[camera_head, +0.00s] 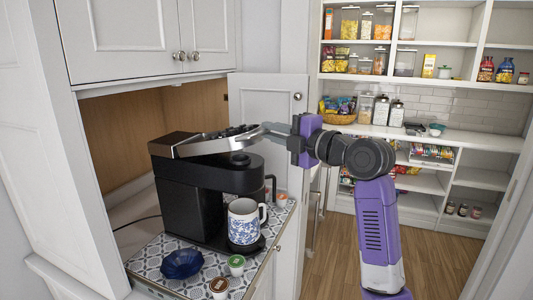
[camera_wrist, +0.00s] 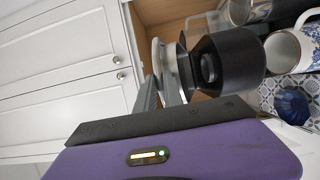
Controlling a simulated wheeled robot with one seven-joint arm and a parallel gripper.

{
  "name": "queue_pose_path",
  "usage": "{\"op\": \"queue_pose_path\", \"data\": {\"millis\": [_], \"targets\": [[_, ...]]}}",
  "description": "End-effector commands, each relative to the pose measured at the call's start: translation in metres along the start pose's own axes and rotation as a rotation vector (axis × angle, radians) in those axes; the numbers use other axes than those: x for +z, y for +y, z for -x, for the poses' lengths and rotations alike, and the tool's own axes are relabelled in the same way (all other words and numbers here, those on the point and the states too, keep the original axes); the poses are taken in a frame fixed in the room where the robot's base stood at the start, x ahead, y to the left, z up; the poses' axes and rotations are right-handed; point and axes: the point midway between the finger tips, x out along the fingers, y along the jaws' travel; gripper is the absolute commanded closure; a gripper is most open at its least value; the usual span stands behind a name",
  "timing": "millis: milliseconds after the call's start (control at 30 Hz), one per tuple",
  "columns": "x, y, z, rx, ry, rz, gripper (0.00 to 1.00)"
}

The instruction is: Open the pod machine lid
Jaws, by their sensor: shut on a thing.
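The black pod machine (camera_head: 190,195) stands on a patterned tray in the cabinet nook. Its lid (camera_head: 215,142), with a silver handle band, sits tilted, with a gap at the front between it and the machine's body. My gripper (camera_head: 268,130) reaches in from the right and is shut on the front of the lid handle. In the wrist view my gripper fingers (camera_wrist: 166,88) close on the silver handle (camera_wrist: 166,62), with the dark machine (camera_wrist: 228,62) just to the right.
A blue-and-white mug (camera_head: 241,225) stands under the spout. A blue dish (camera_head: 181,264), a green-topped pod (camera_head: 236,262) and a brown-topped pod (camera_head: 219,286) are in front. Cabinet doors (camera_head: 140,35) hang above the nook. Pantry shelves (camera_head: 420,75) stand behind on the right.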

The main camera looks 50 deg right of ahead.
Motion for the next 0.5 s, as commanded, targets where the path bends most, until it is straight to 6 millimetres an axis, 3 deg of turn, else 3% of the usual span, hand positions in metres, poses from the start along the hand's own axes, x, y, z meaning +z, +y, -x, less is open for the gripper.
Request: {"op": "queue_pose_path", "data": {"millis": [200,500], "targets": [[-0.005,0.047,-0.014,0.004,0.002,0.003,1.0],[-0.013,0.085,-0.033,0.004,0.001,0.001,1.0]]}}
